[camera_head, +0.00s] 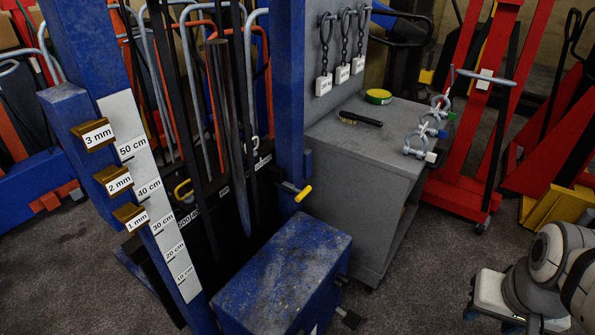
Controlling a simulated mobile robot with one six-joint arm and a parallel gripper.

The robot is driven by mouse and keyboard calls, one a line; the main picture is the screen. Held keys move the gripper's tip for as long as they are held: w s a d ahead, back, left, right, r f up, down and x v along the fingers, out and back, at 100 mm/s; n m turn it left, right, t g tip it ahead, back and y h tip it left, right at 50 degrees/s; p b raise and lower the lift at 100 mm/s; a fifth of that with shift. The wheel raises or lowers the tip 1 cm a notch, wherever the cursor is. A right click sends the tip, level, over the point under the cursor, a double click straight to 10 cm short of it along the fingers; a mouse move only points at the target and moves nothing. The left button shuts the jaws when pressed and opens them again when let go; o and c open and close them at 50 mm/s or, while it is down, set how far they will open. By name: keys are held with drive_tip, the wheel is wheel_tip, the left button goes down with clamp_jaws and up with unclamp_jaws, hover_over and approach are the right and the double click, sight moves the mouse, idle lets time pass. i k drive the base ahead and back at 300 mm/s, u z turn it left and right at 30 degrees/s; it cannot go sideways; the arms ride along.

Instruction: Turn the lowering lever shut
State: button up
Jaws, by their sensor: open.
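A small lever with a yellow tip (303,193) sticks out to the right from a metal fitting at the foot of the blue upright post (291,90). It looks like the lowering lever. It lies just behind and above a scuffed blue box (285,275). The lever points right and slightly down toward the viewer; I cannot tell whether its valve is shut.
A grey cabinet (345,200) stands right of the lever, with shackles (428,130), a brush (361,119) and a green-yellow roll (378,97) on top. A blue post with a centimetre scale (155,200) stands left. Carpet in front of the cabinet is clear.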

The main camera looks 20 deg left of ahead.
sight(341, 279)
drive_tip(key=z, duration=0.4)
drive_tip(key=i, duration=0.45)
drive_tip(key=u, duration=1.6)
